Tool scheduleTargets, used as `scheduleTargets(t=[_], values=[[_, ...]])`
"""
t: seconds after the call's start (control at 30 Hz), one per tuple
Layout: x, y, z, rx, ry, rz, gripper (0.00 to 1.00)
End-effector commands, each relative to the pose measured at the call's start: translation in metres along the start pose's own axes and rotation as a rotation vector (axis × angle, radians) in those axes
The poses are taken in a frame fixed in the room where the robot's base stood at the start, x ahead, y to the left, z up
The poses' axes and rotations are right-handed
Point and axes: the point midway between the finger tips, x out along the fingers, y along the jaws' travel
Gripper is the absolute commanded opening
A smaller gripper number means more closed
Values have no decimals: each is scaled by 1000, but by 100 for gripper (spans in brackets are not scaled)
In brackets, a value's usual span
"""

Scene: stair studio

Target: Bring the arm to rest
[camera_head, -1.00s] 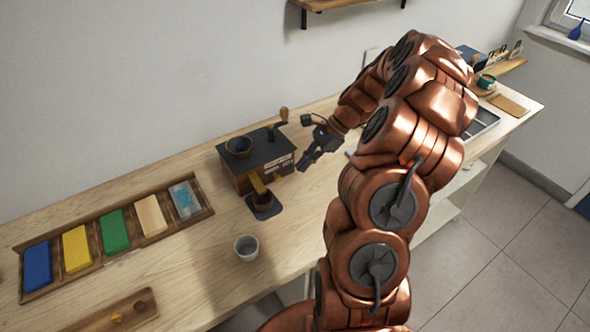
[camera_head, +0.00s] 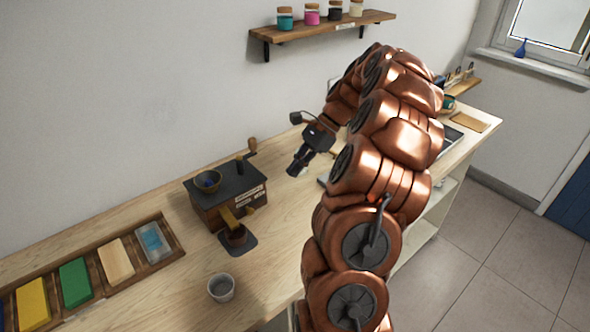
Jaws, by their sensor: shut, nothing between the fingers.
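My gripper (camera_head: 295,168) is in the upper middle of the head view, at the end of my copper-coloured arm. It is shut and empty, pointing down and to the left. It appears above the worktop (camera_head: 290,215), to the right of a dark-topped wooden machine box (camera_head: 228,190), and touches nothing that I can see. My arm arches over the right part of the worktop and hides some of it.
A wall shelf (camera_head: 325,32) with several jars hangs behind. Open floor (camera_head: 480,250) lies at right.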

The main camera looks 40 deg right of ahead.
Motion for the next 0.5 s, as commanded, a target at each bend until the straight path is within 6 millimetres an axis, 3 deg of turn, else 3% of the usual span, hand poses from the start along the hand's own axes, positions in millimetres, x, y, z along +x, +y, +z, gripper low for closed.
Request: scheduleTargets(t=[0.4,0.5], values=[[1,0,1,-2,0,1,0],[4,1,9,-30,5,13,0]])
